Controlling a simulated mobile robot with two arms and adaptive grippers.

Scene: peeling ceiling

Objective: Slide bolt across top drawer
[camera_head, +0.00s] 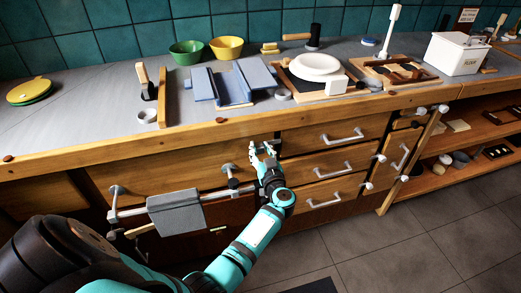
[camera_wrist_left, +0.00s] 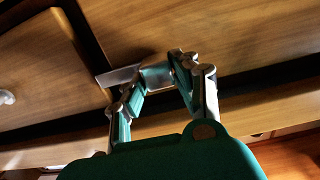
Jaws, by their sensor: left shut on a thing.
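My left gripper (camera_head: 263,150) reaches the cabinet front from below, at the gap between the wide left panel (camera_head: 160,177) and the drawer stack. It is shut on a small metal bolt, which its fingers largely cover in the head view. In the left wrist view, the gripper's fingers (camera_wrist_left: 165,88) close around the bolt (camera_wrist_left: 120,76), whose silver end sticks out to the left across a dark gap. The top drawer (camera_head: 300,143), light wood with a pale bar handle (camera_head: 342,136), is right of the gripper and looks closed. My right gripper is not in view.
A rail with a grey towel (camera_head: 176,212) hangs left of my left forearm. More handled drawers (camera_head: 325,165) lie below the top drawer. The countertop (camera_head: 215,122) above holds bowls, boards and a white bin (camera_head: 456,54). Open shelves stand at right.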

